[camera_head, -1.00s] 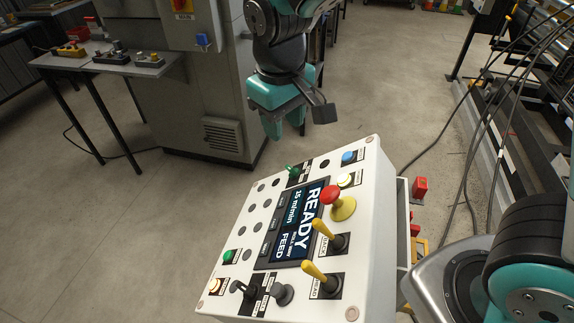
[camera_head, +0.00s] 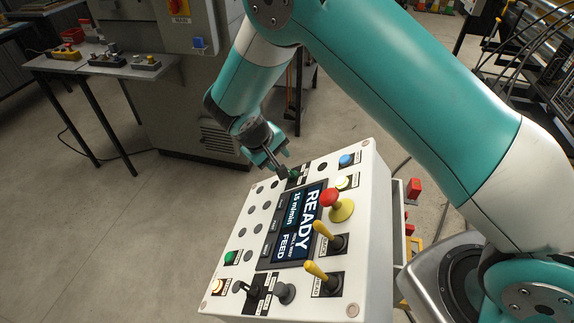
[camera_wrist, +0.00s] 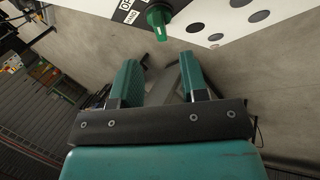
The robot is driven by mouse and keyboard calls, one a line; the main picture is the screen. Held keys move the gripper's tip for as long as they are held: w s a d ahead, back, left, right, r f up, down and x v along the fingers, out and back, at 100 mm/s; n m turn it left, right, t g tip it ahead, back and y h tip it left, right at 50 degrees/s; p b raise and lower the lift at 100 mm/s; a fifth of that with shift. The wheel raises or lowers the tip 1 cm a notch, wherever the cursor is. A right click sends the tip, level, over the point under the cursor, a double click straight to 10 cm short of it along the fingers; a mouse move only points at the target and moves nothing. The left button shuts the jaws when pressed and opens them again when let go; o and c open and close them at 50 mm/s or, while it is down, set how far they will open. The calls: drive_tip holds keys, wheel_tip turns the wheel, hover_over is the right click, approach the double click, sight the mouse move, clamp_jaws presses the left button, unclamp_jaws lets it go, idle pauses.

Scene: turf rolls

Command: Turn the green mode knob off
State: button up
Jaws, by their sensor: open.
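The green mode knob (camera_head: 293,174) is at the far edge of the white control panel (camera_head: 240,208), partly hidden by my gripper in the head view. In the wrist view the green knob (camera_wrist: 158,17) stands out from the panel at the top, beside a black label plate with white lettering. My gripper (camera_head: 278,160) is at the panel's far edge, close to the knob. In the wrist view my gripper (camera_wrist: 160,82) is open and empty, its two teal fingers apart, with the knob beyond the fingertips and not between them.
A red mushroom button (camera_head: 331,196) on a yellow base, yellow levers (camera_head: 322,230), a blue button (camera_head: 346,160) and a lit display (camera_head: 295,225) crowd the panel. A grey cabinet (camera_head: 180,100) and a table with control boxes (camera_head: 105,65) stand behind. Open floor lies left.

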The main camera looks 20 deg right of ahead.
drive_tip(key=p+x, duration=0.1)
drive_tip(key=x, duration=0.6)
drive_tip(key=shift+f+p, duration=0.2)
drive_tip(key=shift+p, duration=0.1)
drive_tip(key=c, duration=0.6)
drive_tip(key=shift+n, duration=0.3)
drive_tip(key=n+g+y+b, duration=0.1)
drive_tip(key=n+y, duration=0.1)
drive_tip(key=n, duration=0.1)
drive_tip(key=shift+d+b, duration=0.15)
drive_tip(key=shift+b, duration=0.15)
drive_tip(key=shift+n+g+y+b, duration=0.7)
drive_tip(key=shift+n+g+y, duration=0.15)
drive_tip(key=shift+n, duration=0.95)
